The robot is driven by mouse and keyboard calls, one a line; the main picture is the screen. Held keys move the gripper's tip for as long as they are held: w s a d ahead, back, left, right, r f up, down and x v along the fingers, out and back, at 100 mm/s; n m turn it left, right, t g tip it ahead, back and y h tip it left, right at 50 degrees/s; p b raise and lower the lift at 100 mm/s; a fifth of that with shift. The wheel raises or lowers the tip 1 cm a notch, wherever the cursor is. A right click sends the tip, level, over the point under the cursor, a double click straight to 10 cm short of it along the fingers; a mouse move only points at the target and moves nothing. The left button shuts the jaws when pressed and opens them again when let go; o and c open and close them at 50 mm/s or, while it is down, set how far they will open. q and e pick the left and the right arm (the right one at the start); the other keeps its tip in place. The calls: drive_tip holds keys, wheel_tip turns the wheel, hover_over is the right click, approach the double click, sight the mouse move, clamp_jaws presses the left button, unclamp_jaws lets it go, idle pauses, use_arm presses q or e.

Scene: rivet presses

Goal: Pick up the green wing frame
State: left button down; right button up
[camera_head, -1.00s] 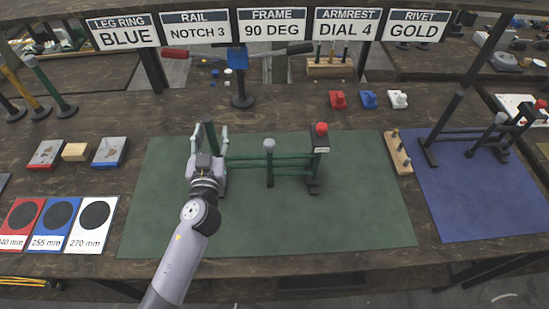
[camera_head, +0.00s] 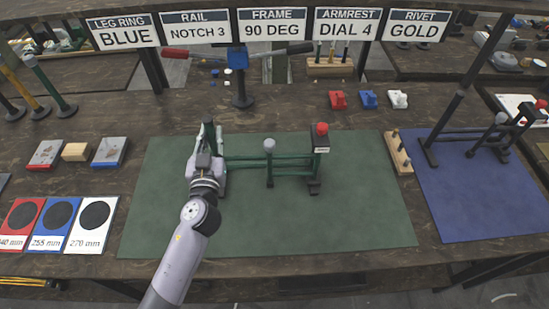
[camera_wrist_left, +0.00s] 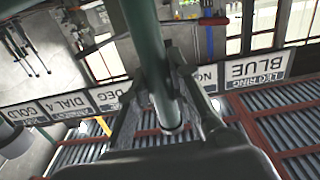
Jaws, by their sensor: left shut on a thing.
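The green wing frame (camera_head: 245,161) stands on the green mat (camera_head: 370,215), with green rails, a grey-knobbed post in the middle and a red-knobbed dark end post (camera_head: 315,165) at the right. My left gripper (camera_head: 208,138) is shut on the frame's left upright post, near its top. In the left wrist view the green post (camera_wrist_left: 147,40) runs between the two fingers (camera_wrist_left: 165,95). The foot of that post is partly hidden behind my gripper and arm. The right gripper is not in view.
A blue mat (camera_head: 490,200) with another dark frame lies at the right, beside a wooden peg block (camera_head: 398,153). Red, blue and white blocks (camera_head: 369,99) sit behind. Size cards (camera_head: 57,225) lie at the left. The front of the green mat is clear.

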sight(207, 118)
use_arm(q)
wheel_tip(207, 118, up, 9)
drive_tip(key=shift+w+r, duration=0.1)
drive_tip(key=shift+f, duration=4.5)
drive_tip(key=shift+f, duration=0.1)
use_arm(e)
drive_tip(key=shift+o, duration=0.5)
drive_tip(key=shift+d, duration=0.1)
